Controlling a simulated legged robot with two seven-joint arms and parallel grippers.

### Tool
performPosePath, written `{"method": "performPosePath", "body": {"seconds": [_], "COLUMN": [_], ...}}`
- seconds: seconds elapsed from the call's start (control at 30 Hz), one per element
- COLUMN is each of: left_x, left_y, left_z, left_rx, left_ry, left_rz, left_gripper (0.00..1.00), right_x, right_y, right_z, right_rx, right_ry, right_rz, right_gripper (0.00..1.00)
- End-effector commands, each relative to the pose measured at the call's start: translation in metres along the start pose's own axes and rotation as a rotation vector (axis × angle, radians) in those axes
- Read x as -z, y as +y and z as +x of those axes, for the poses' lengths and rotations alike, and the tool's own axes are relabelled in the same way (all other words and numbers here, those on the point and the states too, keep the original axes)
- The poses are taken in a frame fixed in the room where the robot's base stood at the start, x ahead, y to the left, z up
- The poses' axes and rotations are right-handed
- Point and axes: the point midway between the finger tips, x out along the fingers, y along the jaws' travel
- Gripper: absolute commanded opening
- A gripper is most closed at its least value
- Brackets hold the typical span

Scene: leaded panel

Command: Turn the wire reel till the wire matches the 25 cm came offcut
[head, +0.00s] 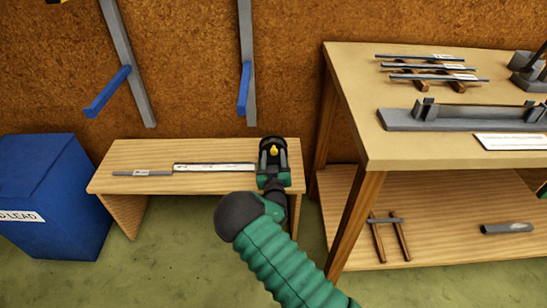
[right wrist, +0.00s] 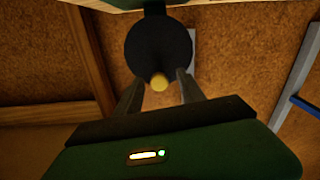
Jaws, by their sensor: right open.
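In the head view my right gripper (head: 273,152) covers most of the reel at the right end of the low bench. A grey came offcut (head: 142,173) with a pale label lies at the bench's left. A long pale strip (head: 214,167) lies between; the wire itself is not clear.
The low bench (head: 120,188) stands against a brown wall. A blue lead bin (head: 45,185) is at its left. A taller table (head: 400,155) at the right holds several cames, a grey fixture (head: 460,118) and a lower shelf. Blue-armed brackets hang above.

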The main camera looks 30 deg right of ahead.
Motion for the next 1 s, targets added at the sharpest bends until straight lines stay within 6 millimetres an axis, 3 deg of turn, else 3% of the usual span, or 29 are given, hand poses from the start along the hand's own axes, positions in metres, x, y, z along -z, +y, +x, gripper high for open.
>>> {"method": "performPosePath", "body": {"seconds": [0.13,0.23,0.6,0.7,0.83,1.0], "left_x": [0.001,0.003,0.011,0.012,0.013,0.013], "left_y": [0.000,0.000,0.000,0.000,0.000,0.000], "left_z": [-0.004,-0.013,-0.047,-0.051,-0.054,-0.053], "left_rx": [0.000,0.000,0.000,0.000,0.000,0.000], "left_ry": [0.000,0.000,0.000,0.000,0.000,0.000], "left_rz": [0.000,0.000,0.000,0.000,0.000,0.000], "left_gripper": [0.36,0.36,0.36,0.36,0.36,0.36], "right_x": [0.001,0.003,0.002,0.001,-0.001,-0.002], "right_y": [0.000,0.000,-0.001,-0.001,-0.001,-0.001], "right_z": [-0.006,-0.022,-0.128,-0.149,-0.165,-0.169], "right_rx": [0.000,0.001,0.003,0.001,0.001,0.000], "right_ry": [-0.001,-0.003,-0.005,-0.004,-0.002,-0.001], "right_rz": [0.000,-0.002,-0.003,-0.003,-0.002,-0.002], "right_gripper": [0.47,0.47,0.47,0.47,0.47,0.47]}}
